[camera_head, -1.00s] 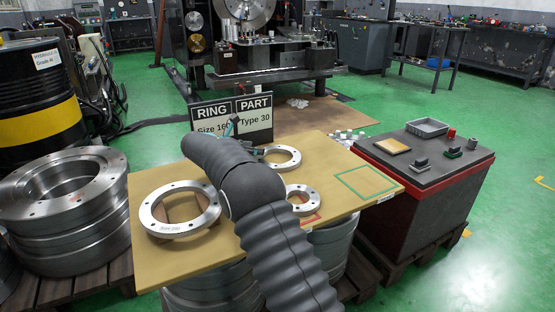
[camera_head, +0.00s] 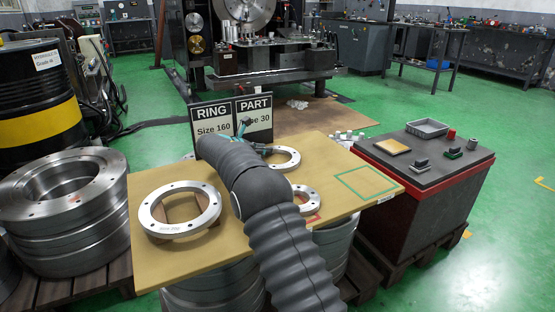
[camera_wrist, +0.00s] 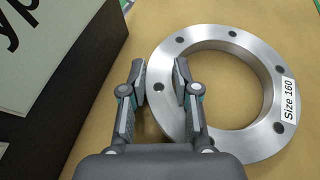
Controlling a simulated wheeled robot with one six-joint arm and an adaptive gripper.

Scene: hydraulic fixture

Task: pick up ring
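A steel ring (camera_wrist: 215,95) with bolt holes and a "Size 160" label lies flat on the tan tabletop (camera_wrist: 150,25) in the wrist view. It appears to be the back ring (camera_head: 287,160) in the head view, near the sign. My gripper (camera_wrist: 160,72) is open and empty at this ring's left rim. Its left finger is outside the rim; its right finger overlaps the rim toward the hole. Contact and height cannot be told. A larger ring (camera_head: 149,219) lies at the table's left, and a smaller ring (camera_head: 308,197) lies at the front, partly hidden by my arm.
A sign (camera_head: 211,113) reading "RING Size 160, PART Type 30" stands at the table's back edge; its dark stand (camera_wrist: 75,85) is close left of my gripper. A green outlined square (camera_head: 368,171) on the right of the table is empty.

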